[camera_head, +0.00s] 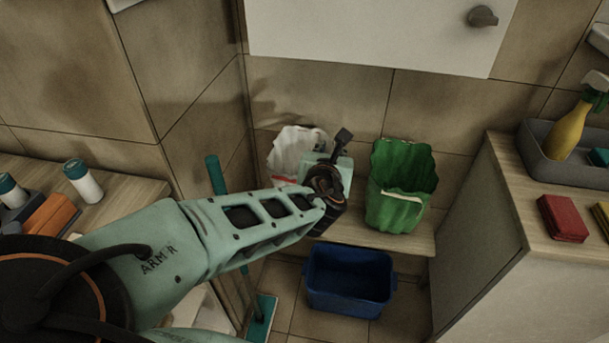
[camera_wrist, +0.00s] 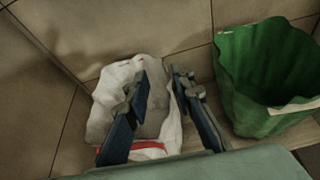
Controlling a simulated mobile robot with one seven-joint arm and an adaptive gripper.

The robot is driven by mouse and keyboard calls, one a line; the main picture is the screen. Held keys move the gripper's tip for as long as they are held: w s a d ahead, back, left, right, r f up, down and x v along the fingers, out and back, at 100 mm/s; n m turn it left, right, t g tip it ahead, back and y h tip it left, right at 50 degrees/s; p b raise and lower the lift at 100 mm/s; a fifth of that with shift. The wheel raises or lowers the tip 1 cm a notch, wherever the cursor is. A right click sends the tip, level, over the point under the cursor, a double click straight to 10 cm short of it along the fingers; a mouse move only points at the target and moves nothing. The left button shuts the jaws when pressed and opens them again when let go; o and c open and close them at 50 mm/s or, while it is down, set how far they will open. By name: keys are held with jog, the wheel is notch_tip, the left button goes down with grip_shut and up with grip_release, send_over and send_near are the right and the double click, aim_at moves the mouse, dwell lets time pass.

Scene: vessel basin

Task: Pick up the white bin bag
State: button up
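The white bin bag (camera_head: 292,146) stands open on a low wooden bench against the tiled wall, left of a green bag. It has a red stripe near its lower front. In the wrist view the white bag (camera_wrist: 108,82) lies under and between my fingers. My gripper (camera_wrist: 160,74) is open. Its left finger is over the bag's opening and its right finger is by the bag's right rim. I cannot tell whether either finger touches the bag. In the head view my wrist hides the bag's right side and most of the fingers.
The green bag (camera_head: 390,205) stands close on the right and also shows in the wrist view (camera_wrist: 245,95). A blue bin (camera_head: 350,280) is on the floor below the bench. A teal-handled mop (camera_head: 216,176) leans at the left. A white cabinet (camera_head: 375,28) hangs above.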

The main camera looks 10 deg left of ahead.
jog(key=f+b, duration=0.1)
jog(key=f, duration=0.3)
jog(key=f+b, duration=0.1)
jog(key=f, duration=0.2)
jog(key=shift+w+b, duration=0.25)
jog(key=shift+b, duration=0.1)
jog(key=shift+b+x, duration=1)
jog(key=shift+x, duration=2.45)
jog(key=shift+d+r, duration=0.1)
jog(key=shift+r, duration=0.05)
jog(key=shift+c, duration=0.4)
grip_shut()
